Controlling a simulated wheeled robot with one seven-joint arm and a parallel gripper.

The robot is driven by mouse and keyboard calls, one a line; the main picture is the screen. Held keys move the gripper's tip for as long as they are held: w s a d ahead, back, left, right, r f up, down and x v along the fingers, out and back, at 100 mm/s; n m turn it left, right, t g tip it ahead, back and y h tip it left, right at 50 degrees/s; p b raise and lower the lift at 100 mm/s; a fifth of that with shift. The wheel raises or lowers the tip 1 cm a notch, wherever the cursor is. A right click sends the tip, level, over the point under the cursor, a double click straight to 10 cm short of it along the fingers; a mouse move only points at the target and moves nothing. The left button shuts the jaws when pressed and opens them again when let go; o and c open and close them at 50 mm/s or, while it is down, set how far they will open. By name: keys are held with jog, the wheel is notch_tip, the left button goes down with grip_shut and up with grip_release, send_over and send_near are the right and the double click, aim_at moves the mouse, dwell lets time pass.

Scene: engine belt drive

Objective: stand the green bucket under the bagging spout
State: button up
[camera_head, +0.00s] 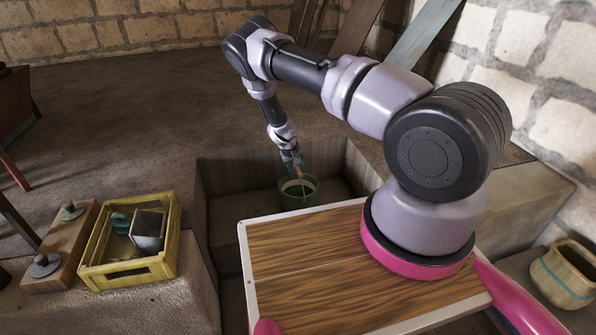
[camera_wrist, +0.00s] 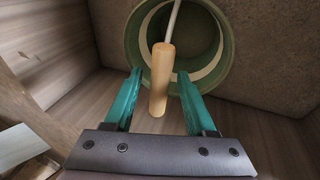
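The green bucket (camera_head: 292,203) stands in a sunken, box-like pit, beyond the wooden deck. It also shows in the wrist view (camera_wrist: 136,45), with a pale band inside. A wooden handle (camera_wrist: 161,75) with a thin metal rod leans up out of the bucket. My gripper (camera_head: 293,160) is over the bucket, pointing down. In the wrist view its teal fingers (camera_wrist: 160,74) are apart, one on each side of the wooden handle, with gaps showing on both sides. The bucket's bottom is partly hidden. I cannot make out a bagging spout in either view.
Pit walls (camera_head: 240,175) rise close around the bucket. A yellow crate (camera_head: 128,270) holding a grey box and a teal item sits on a ledge at left, beside a wooden block with metal knobs (camera_head: 60,245). A banded pot (camera_head: 563,275) stands at right. Planks (camera_head: 425,35) lean on the wall.

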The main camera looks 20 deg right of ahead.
jog(key=shift+r, duration=0.1)
jog(key=v, duration=1.2)
